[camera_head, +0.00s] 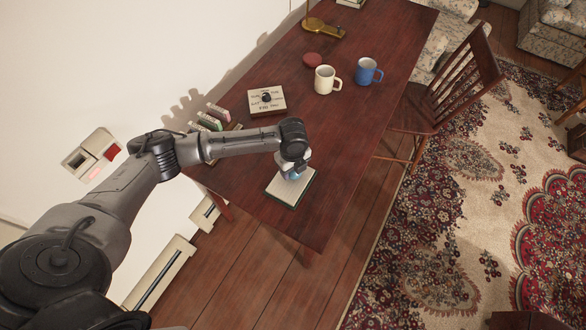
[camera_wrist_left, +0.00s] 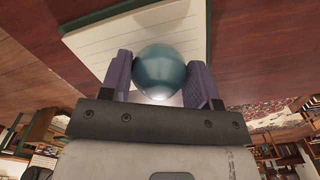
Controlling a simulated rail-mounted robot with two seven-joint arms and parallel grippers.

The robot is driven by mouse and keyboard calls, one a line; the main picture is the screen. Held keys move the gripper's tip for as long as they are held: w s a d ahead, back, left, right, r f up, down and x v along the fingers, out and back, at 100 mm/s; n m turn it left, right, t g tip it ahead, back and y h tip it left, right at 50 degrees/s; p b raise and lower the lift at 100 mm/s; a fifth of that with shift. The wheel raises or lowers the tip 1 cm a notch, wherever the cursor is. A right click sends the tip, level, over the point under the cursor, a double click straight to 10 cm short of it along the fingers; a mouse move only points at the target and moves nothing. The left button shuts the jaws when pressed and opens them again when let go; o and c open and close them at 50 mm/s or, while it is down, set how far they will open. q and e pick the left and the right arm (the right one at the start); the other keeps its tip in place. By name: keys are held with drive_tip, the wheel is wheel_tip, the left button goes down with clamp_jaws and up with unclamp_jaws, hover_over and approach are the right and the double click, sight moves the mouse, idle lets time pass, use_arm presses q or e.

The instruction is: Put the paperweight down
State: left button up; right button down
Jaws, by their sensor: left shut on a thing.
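The paperweight (camera_wrist_left: 163,72) is a glossy teal-blue ball between the two fingers of my left gripper (camera_wrist_left: 162,82) in the left wrist view. In the head view my left gripper (camera_head: 294,172) is over the notepad near the table's near end, and only a bit of the blue paperweight (camera_head: 293,175) shows beneath it. The notepad (camera_head: 280,190) has pale lined paper and a dark green edge. It also shows behind the ball in the left wrist view (camera_wrist_left: 110,45). I cannot tell whether the ball touches the paper. My right gripper is not in view.
The dark red wooden table (camera_head: 330,150) has free room right of the notepad. A square box with a dark knob (camera_head: 266,100), small books (camera_head: 210,121), a cream mug (camera_head: 325,80), a blue mug (camera_head: 367,71) and a red round item (camera_head: 312,59) stand farther back. A wooden chair (camera_head: 450,95) is at the right.

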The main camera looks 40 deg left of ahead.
use_arm(q)
drive_tip(key=shift+f, duration=0.4)
drive_tip(key=o, duration=1)
drive_tip(key=shift+f, duration=0.15)
drive_tip(key=shift+o, duration=0.2)
